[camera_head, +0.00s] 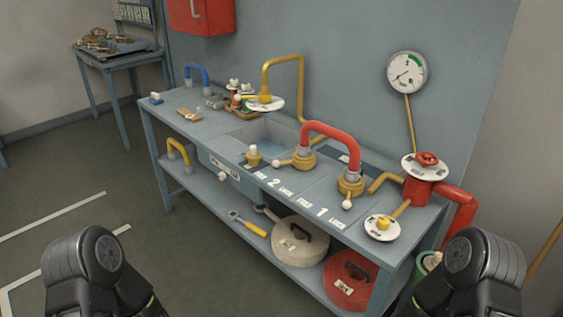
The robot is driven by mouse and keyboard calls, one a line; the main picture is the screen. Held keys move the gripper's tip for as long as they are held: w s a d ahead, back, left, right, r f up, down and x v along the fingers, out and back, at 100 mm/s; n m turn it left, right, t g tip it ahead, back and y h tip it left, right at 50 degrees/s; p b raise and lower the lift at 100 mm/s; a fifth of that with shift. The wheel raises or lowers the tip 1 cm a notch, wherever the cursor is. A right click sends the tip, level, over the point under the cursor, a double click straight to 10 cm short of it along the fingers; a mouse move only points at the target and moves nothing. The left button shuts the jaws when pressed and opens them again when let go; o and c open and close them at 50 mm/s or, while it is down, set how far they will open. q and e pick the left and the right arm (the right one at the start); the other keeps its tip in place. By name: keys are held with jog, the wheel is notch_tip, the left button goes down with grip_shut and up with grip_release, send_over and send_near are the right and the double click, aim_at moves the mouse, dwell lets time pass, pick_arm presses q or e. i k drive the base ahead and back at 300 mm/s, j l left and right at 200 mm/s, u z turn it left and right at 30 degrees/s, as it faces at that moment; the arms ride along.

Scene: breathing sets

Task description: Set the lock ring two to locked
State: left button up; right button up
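Lock ring two (303,160) is a brass ring on the bench behind the printed number 2 (273,182). Its short lever ends in a pale knob (276,163) and points left. Small words flank the 2; the right one looks like LOCK, the left one is hard to read. A red curved hose (332,131) joins ring two to brass lock ring one (351,182), whose pale knob (346,205) points toward the front edge. My two dark arms enter at the bottom left and bottom right corners, apart from the bench. No gripper fingers show.
A gauge (407,72) is behind. Hose rolls lie on the lower shelf. Floor at left is clear.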

aim_at(282, 162)
jog(key=i+z, duration=0.25)
jog(key=z, duration=0.2)
jog(key=i+j+z, duration=0.1)
jog(key=i+z, duration=0.15)
jog(key=z, duration=0.2)
